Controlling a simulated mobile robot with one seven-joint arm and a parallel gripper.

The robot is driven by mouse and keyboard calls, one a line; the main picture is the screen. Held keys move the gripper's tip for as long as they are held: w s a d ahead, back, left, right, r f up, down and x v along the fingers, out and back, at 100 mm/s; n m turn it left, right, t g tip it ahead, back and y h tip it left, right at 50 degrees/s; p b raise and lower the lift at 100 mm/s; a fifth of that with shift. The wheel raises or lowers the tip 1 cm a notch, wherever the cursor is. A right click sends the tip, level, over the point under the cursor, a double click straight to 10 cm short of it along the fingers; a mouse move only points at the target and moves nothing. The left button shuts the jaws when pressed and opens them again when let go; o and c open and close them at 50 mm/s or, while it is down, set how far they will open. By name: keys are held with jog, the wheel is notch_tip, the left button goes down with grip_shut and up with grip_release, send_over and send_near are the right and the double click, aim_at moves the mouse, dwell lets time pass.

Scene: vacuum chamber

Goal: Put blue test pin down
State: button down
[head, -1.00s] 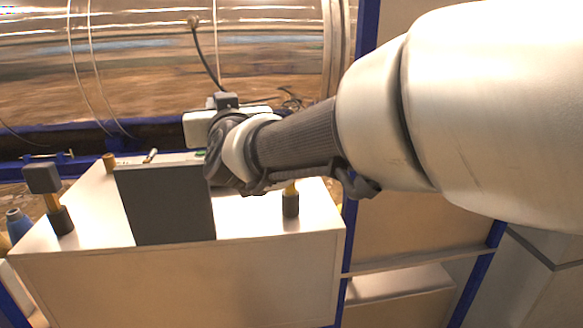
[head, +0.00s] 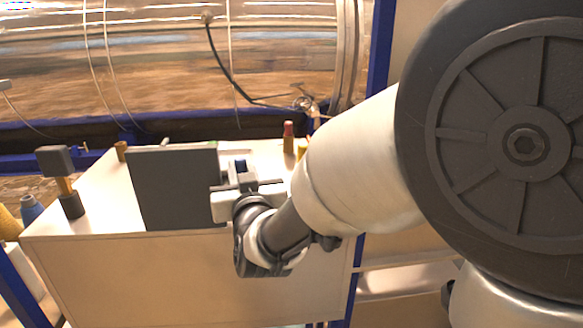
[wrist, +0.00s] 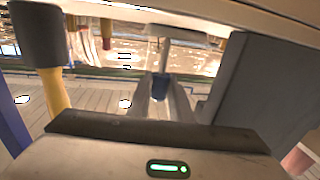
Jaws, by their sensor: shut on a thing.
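The blue test pin shows as a small dark blue piece (head: 241,166) at the gripper's end in the head view. In the wrist view its blue part (wrist: 160,87) sits between the two fingers, with a grey shaft beyond it. My gripper (head: 243,178) is shut on it, just right of the dark grey panel (head: 172,190) and over the front part of the white bench (head: 105,205). The fingers (wrist: 163,105) also show in the wrist view. Whether the pin touches the bench top is hidden.
A red-topped pin (head: 288,136) stands at the back right. In the wrist view a yellow-and-dark post (wrist: 54,88) is close on the left and the panel (wrist: 245,85) on the right.

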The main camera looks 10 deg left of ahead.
jog(key=shift+f, duration=0.7)
jog(key=shift+f, duration=0.15)
jog(key=c, duration=1.9)
grip_release()
